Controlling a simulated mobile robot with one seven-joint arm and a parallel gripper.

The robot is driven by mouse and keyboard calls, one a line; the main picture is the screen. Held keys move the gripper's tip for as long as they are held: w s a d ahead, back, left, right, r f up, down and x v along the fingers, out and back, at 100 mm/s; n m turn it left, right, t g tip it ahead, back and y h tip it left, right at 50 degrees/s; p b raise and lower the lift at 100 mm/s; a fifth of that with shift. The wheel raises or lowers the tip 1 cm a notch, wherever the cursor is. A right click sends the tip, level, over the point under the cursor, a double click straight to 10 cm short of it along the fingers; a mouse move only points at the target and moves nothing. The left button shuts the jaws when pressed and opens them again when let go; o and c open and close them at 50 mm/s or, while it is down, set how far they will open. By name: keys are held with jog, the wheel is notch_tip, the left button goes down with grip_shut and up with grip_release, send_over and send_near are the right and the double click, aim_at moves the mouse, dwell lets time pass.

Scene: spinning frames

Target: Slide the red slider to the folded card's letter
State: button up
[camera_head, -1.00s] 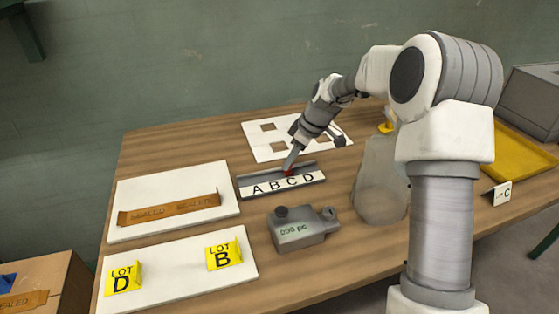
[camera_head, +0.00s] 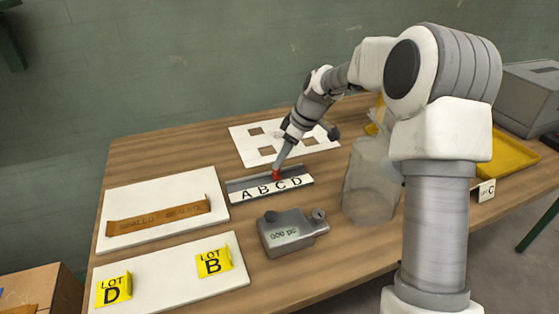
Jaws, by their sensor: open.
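The red slider (camera_head: 276,176) sits on the grey rail (camera_head: 240,184), behind a white strip lettered A B C D (camera_head: 271,189). It stands about level with the letter C. My gripper (camera_head: 278,167) points down at the slider, its tips right at it; they are too small to show whether they touch it. The gripper is open. A small folded white card (camera_head: 487,190) with the letter C stands near the table's right side. Yellow folded cards reading LOT B (camera_head: 214,262) and LOT D (camera_head: 114,290) stand on a white board at the front left.
A grey device (camera_head: 290,233) stands just in front of the rail, a translucent container (camera_head: 371,182) to its right. A white plate with square holes (camera_head: 245,140) lies behind. A white board with a brown strip (camera_head: 150,226) lies left; a yellow tray (camera_head: 510,160) is right.

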jog(key=p+v, duration=0.2)
jog(key=v, duration=1.1)
jog(key=shift+d+r, duration=0.2)
jog(key=shift+r, duration=0.15)
jog(key=shift+s, duration=0.1)
jog(key=s+r+m+t+h+p, duration=0.25)
jog(key=s+r+m+p, duration=0.35)
jog(key=s+r, duration=0.8)
jog(key=s+d+m+p, duration=0.1)
jog(key=s+m+p, duration=0.1)
jog(key=s, duration=0.7)
jog(key=s+d+m+h+p, duration=0.1)
jog(key=s+m+p, duration=0.2)
jog(key=s, duration=0.6)
jog(key=shift+d+f+m+t, duration=0.2)
jog(key=shift+d+m+t, duration=0.1)
jog(key=shift+m+t, duration=0.25)
